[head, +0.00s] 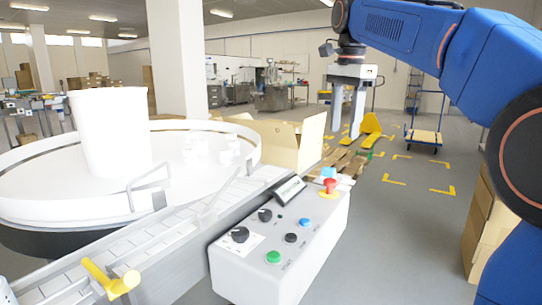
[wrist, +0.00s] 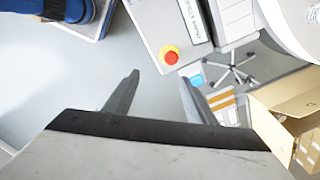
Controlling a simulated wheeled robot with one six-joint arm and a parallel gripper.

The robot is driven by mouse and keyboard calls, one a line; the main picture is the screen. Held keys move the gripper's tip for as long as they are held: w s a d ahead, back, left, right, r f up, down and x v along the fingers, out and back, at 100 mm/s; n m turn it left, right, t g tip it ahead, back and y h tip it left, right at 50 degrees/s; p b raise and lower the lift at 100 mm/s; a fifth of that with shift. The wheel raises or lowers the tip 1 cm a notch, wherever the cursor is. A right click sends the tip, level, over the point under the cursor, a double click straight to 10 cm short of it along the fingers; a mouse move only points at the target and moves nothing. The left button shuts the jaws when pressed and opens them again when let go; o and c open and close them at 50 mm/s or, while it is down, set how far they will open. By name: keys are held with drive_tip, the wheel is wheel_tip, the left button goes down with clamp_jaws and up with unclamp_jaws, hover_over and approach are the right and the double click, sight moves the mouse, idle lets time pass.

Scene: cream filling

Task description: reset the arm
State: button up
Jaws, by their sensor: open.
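My gripper (head: 348,108) hangs from my blue arm in the upper right of the head view, its two grey fingers pointing down. The fingers are apart and nothing is between them. In the wrist view my gripper (wrist: 157,92) also shows its two fingers spread, with grey floor and part of the control box behind them. In the head view the gripper appears above and beyond the control box (head: 262,277), touching nothing.
The control box carries a red emergency button (head: 330,186), knobs and a green button (head: 273,257). A conveyor (head: 150,243) and a white round table (head: 60,212) with a white bucket (head: 110,135) stand left. An open cardboard box (head: 295,150) is behind. Floor at right is mostly clear.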

drive_tip(key=s+d+f+n+t, duration=0.2)
drive_tip(key=s+f+n, duration=0.5)
drive_tip(key=s+f, duration=0.7)
drive_tip(key=s+d+f+n+t, duration=0.2)
drive_tip(key=s+f+n, duration=0.5)
drive_tip(key=s+f, duration=0.8)
wheel_tip(320, 180, down, 6)
drive_tip(key=shift+s+d+r, duration=0.1)
drive_tip(key=shift+s+d, duration=0.2)
drive_tip(key=shift+d, duration=0.6)
